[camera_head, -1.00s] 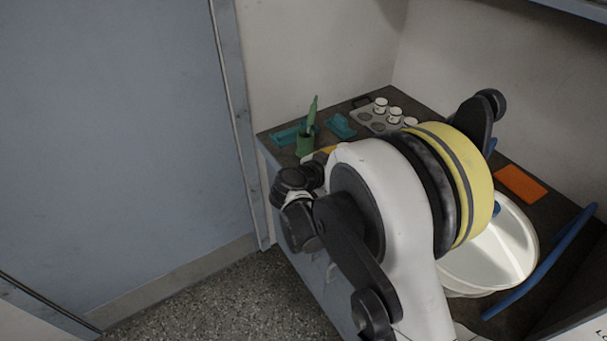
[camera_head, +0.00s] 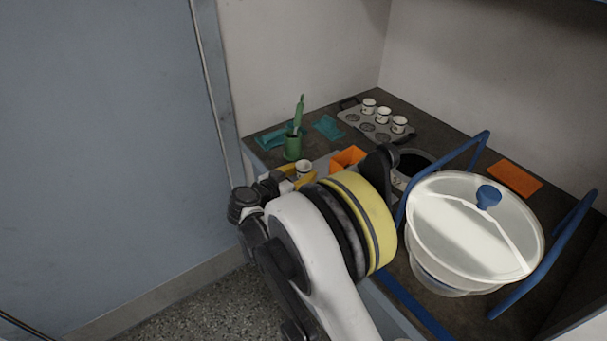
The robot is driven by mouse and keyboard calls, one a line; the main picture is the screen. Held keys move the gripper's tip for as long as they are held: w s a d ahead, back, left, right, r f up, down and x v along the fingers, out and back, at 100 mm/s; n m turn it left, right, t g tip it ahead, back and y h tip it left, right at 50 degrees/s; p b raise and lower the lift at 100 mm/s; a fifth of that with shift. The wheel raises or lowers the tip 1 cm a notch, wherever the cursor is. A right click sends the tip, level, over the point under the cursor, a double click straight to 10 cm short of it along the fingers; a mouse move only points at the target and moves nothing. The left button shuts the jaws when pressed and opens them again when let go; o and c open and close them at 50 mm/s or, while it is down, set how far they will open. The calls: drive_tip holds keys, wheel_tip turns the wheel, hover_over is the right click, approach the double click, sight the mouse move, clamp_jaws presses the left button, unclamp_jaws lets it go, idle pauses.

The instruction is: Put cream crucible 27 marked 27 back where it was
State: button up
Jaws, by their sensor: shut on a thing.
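A small cream crucible (camera_head: 304,167) stands upright just beyond my arm, at the front part of the bench; its number cannot be read. My gripper (camera_head: 299,178) is mostly hidden behind my wrist and arm; it appears shut on this crucible, with the fingertips not clearly visible. A grey tray (camera_head: 347,124) with round wells lies at the back of the bench. Three similar cream crucibles (camera_head: 383,115) stand in its far row, and its near-row wells look empty.
An orange box (camera_head: 345,158) lies behind my arm. A large white lidded bowl (camera_head: 440,225), blue rails (camera_head: 552,258) and an orange mat (camera_head: 515,178) are at right.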

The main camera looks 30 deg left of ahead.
drive_tip(key=shift+f, duration=0.15)
drive_tip(key=o, duration=1.1)
drive_tip(key=shift+s+r, duration=0.35)
drive_tip(key=p+v, duration=0.4)
drive_tip(key=v, duration=0.7)
drive_tip(key=shift+s+f+p, duration=0.1)
drive_tip(key=shift+s+p, duration=0.05)
drive_tip(key=shift+p, duration=0.2)
